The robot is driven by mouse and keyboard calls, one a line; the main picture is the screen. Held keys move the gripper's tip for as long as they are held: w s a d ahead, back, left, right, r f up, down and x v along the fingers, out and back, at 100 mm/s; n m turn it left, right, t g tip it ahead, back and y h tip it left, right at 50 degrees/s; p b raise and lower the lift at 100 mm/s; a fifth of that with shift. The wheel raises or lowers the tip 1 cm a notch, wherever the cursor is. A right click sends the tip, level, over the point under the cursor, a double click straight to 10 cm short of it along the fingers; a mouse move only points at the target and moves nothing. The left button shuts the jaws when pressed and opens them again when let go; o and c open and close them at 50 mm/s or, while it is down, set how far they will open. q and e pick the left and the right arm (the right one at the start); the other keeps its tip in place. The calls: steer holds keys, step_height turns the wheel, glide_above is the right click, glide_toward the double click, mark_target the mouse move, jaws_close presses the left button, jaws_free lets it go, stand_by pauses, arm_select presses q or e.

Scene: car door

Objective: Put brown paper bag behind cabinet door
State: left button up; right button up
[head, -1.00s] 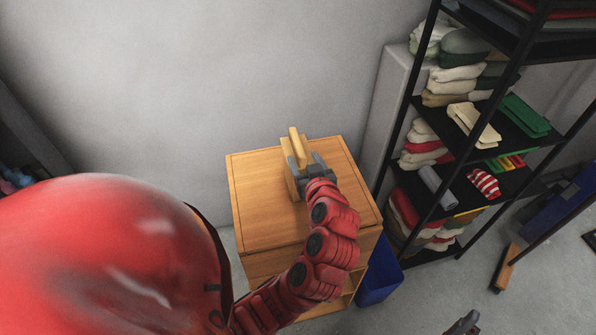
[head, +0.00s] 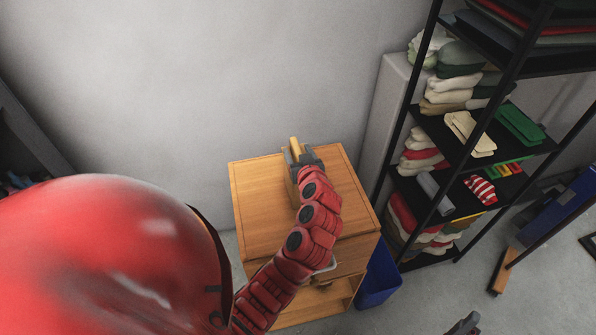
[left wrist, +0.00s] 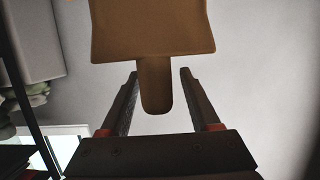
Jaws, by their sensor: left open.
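The brown paper bag (head: 295,146) shows as a small tan piece at the far end of the wooden cabinet's top (head: 258,190), mostly hidden by my left gripper (head: 302,157). In the left wrist view the bag (left wrist: 152,32) is a broad brown shape with a narrow rounded strip pointing down. My left gripper's fingers (left wrist: 158,98) are open, one on each side of that strip, with gaps visible. The cabinet's front shows a pale handle (head: 327,266) and an open lower space. A dark tip at the bottom edge may be my right gripper (head: 465,324); its jaws cannot be made out.
A black shelf rack (head: 465,150) with folded cloths stands to the right. A blue bin (head: 378,280) is beside the cabinet. The grey wall (head: 220,80) is behind it. The floor at the lower right is mostly clear.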

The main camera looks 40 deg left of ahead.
arm_select(q)
jaws_close()
stand_by(1.4)
